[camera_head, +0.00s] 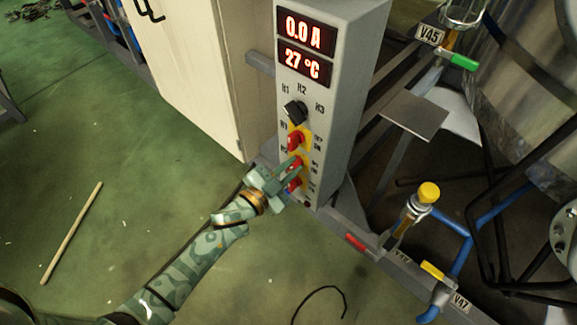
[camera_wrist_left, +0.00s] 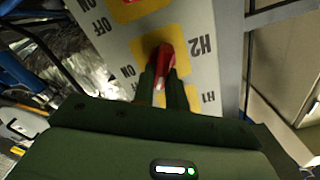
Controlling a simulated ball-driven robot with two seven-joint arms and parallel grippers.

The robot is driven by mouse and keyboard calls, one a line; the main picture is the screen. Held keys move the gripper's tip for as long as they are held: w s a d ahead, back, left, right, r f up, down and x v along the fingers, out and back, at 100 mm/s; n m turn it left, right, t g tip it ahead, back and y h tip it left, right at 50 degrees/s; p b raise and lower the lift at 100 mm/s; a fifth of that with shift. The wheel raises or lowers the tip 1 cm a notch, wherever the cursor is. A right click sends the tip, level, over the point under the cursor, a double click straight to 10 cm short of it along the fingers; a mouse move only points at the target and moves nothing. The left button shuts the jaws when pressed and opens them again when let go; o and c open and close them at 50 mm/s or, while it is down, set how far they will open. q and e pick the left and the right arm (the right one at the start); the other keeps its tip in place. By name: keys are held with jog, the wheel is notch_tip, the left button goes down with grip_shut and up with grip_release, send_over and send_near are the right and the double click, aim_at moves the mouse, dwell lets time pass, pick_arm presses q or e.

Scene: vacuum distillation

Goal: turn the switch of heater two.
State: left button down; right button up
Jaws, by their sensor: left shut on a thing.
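The grey control box (camera_head: 330,130) carries a column of red switches on yellow plates. The heater two switch (camera_wrist_left: 166,56) is a red knob on a yellow plate beside the label H2 in the left wrist view, with ON and OFF marked on the other side. It also shows in the head view (camera_head: 298,163), partly covered by my fingers. My left gripper (camera_head: 293,170) reaches the box from the left and is shut on this red knob. In the wrist view, its two dark green fingers (camera_wrist_left: 164,80) hold the knob between them. My right gripper is out of view.
The heater one switch (camera_head: 295,142) is just above. A black H1-H2-H3 selector (camera_head: 294,111) and displays reading 0.0 A (camera_head: 304,31) and 27 °C (camera_head: 302,63) are higher up. Pipes and a yellow-capped valve (camera_head: 428,192) stand at the right. Green floor is open at the left.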

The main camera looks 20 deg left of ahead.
pick_arm(q)
jog(key=m, duration=0.2)
jog(key=shift+d+f+m, duration=0.15)
jog(key=shift+f+m, duration=0.05)
jog(key=shift+m, duration=0.2)
jog(key=shift+s+d+f+m+b, duration=0.15)
jog(key=shift+m+b, duration=0.15)
jog(key=shift+m, duration=1.15)
jog(key=shift+w+a+f+m+b, duration=0.15)
jog(key=shift+m+b, duration=0.2)
jog(key=shift+m, duration=1.05)
jog(key=shift+s+d+f+m+b, duration=0.15)
jog(key=shift+m+b, duration=0.15)
jog(key=shift+m, duration=1.15)
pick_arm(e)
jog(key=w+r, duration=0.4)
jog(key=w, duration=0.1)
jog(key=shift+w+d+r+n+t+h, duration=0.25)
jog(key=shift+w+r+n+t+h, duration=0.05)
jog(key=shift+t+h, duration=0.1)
pick_arm(q)
jog(key=c, duration=1.4)
grip_release()
jog(key=shift+c, duration=0.2)
jog(key=shift+r, duration=0.1)
